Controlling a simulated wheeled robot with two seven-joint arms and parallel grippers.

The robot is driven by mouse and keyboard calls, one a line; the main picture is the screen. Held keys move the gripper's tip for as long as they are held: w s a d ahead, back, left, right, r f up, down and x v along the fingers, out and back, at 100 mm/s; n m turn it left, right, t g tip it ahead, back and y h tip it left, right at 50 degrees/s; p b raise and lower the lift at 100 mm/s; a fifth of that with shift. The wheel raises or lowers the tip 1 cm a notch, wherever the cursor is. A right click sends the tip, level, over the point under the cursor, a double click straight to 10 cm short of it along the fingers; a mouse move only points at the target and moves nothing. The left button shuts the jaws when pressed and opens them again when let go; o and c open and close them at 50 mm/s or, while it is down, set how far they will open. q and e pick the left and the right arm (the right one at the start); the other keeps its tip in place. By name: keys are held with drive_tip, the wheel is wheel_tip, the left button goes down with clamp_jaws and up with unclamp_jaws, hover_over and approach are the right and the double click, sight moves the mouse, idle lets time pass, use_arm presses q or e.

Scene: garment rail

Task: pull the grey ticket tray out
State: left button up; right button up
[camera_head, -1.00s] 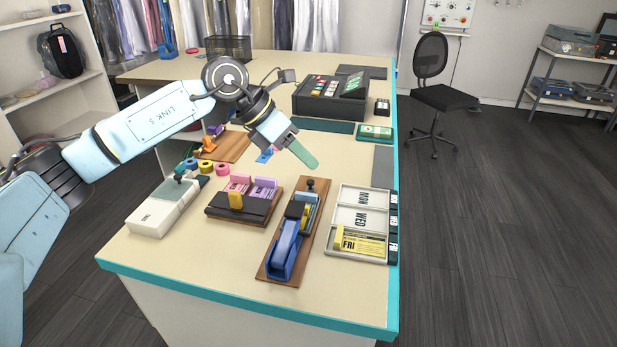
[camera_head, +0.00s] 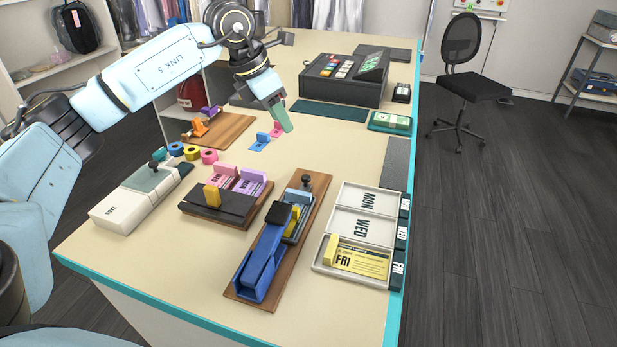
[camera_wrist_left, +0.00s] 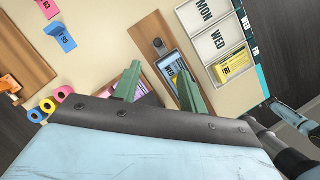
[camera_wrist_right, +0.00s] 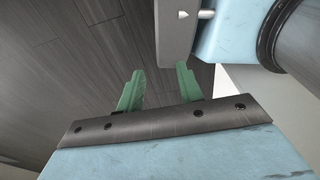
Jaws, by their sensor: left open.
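The grey ticket tray (camera_head: 296,228) lies on a long wooden board (camera_head: 318,190) on the counter. It holds light blue and yellow tickets, has a dark knob (camera_head: 305,183) at its far end, and is partly hidden by a blue stapler-like press (camera_head: 262,262). It also shows in the left wrist view (camera_wrist_left: 168,67), with the knob beyond it. My left gripper (camera_head: 283,117) is open and empty above the counter, pointing down, apart from the tray. Its fingers (camera_wrist_left: 158,75) are spread in its wrist view. My right gripper (camera_wrist_right: 158,86) is open and empty over the dark floor.
A pale sorter (camera_head: 318,267) marked MON, WED and FRI stands right of the board. A dark holder with pink and purple tickets (camera_head: 225,205) and a white box (camera_head: 120,212) stand left. Small blue and pink tags (camera_head: 260,141) lie beyond. The counter's teal edge (camera_head: 396,310) is at right.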

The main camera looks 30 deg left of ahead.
use_arm(q)
wheel_tip(320, 180, down, 4)
drive_tip(key=b, duration=0.4)
approach(306, 176)
drive_tip(key=x, duration=0.7)
drive_tip(key=shift+s, duration=0.1)
drive_tip(key=shift+w+d+f, duration=0.15)
drive_tip(key=shift+w+f, duration=0.05)
drive_tip(key=shift+f, duration=0.4)
use_arm(e)
drive_tip(key=shift+h, duration=0.3)
drive_tip(key=d+f, duration=0.2)
drive_tip(key=f, duration=0.1)
drive_tip(key=s+f, duration=0.1)
drive_tip(key=f, duration=0.1)
drive_tip(key=shift+d, duration=0.4)
